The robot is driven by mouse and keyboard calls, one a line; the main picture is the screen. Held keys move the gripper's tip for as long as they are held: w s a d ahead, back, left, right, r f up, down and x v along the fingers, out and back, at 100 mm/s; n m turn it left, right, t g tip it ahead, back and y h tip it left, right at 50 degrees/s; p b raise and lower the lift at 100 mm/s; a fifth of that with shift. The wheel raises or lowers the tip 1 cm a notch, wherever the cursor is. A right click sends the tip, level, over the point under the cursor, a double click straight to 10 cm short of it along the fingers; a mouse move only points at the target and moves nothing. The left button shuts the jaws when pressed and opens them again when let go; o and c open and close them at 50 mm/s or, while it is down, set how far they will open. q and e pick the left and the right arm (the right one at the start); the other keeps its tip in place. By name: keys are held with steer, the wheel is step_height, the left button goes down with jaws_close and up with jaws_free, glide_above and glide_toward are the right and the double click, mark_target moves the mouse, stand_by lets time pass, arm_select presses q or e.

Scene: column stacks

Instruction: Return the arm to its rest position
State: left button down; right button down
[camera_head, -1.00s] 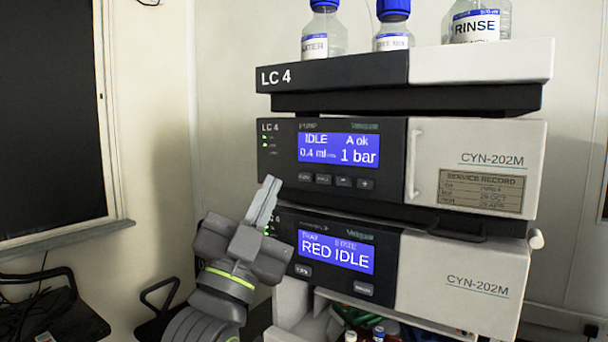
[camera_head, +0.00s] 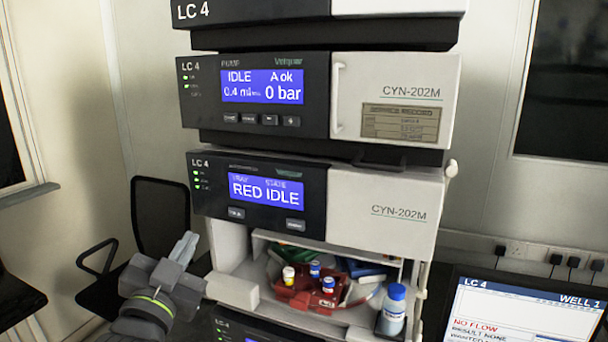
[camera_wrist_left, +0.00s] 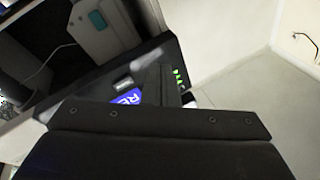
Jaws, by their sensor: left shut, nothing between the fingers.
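My left gripper (camera_head: 184,247) is at the lower left in the head view, with its fingers together and nothing held. It points up beside the left edge of the instrument stack, apart from it. In the left wrist view, dark parts of my gripper fill the bottom, and a tilted part of the blue display (camera_wrist_left: 127,97) shows beyond. The stack has a pump unit (camera_head: 262,95) reading "IDLE", "A ok" and "0 bar". Below it, a second unit (camera_head: 258,190) reads "RED IDLE". My right gripper is not in view.
Below the second unit, an open bay holds a red vial holder (camera_head: 305,296) with several small vials. A bottle with a blue cap (camera_head: 394,310) stands at its right. A monitor (camera_head: 530,310) at the lower right shows "NO FLOW". A dark chair (camera_head: 160,215) stands behind my gripper.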

arm_select(q)
steer(key=s+a+f+n+g+y, duration=0.1)
steer(key=s+a+f+g, duration=0.2)
steer(key=f, duration=0.6)
steer(key=s+a+f+n+g+y, duration=0.1)
steer(key=s+f+n+g, duration=0.15)
steer(key=s+f, duration=0.45)
steer(key=s+a+f+n+g+y, duration=0.1)
steer(key=s+a+f+g, duration=0.2)
steer(key=f, duration=0.8)
steer(key=s+a+f+n+g, duration=0.1)
steer(key=s+a+f+g, duration=0.1)
steer(key=s+f+g, duration=0.5)
steer(key=s+a+f+n+g, duration=0.15)
steer(key=s+f, duration=0.35)
steer(key=s, duration=0.6)
step_height(320, 180, down, 28)
steer(key=a+g+b, duration=0.1)
steer(key=b, duration=0.2)
steer(key=s+d+f+g+b, duration=0.1)
steer(key=s+f+b, duration=0.2)
steer(key=s+f, duration=1.2)
step_height(320, 180, down, 3)
steer(key=shift+d+f+g, duration=0.1)
steer(key=shift+d+g, duration=0.05)
steer(key=shift+g, duration=0.15)
